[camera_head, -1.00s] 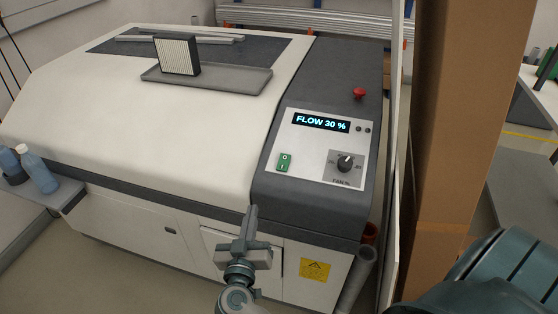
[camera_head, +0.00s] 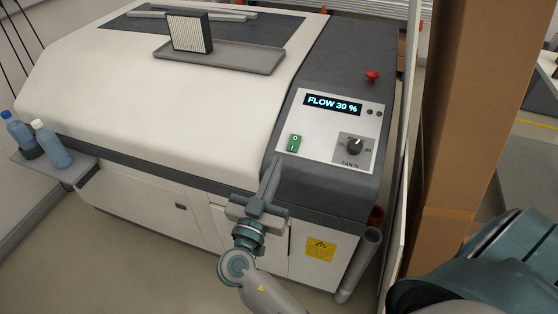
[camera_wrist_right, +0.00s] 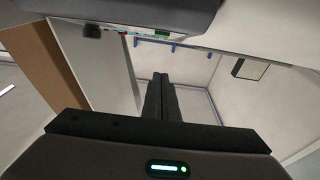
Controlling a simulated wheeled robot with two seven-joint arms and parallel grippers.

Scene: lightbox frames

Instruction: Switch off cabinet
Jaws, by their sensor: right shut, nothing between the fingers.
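The cabinet (camera_head: 160,100) is a white and dark grey machine with a sloped control panel (camera_head: 312,140). On the panel are a lit display (camera_head: 333,105) reading "FLOW 30 %", a green rocker switch (camera_head: 294,143) marked O above I, and a black fan knob (camera_head: 354,147). My right gripper (camera_head: 273,162) is shut and empty. Its tips point up, appearing just below and left of the green switch; contact is not visible. In the right wrist view the shut fingers (camera_wrist_right: 161,80) point toward the panel edge, where the green switch (camera_wrist_right: 162,33) shows small. My left gripper is out of view.
A red button (camera_head: 372,76) sits behind the panel. A tray (camera_head: 230,60) with a pleated filter (camera_head: 190,32) lies on the lid. Bottles (camera_head: 52,145) stand on a side shelf at left. A cardboard column (camera_head: 460,120) rises close at right.

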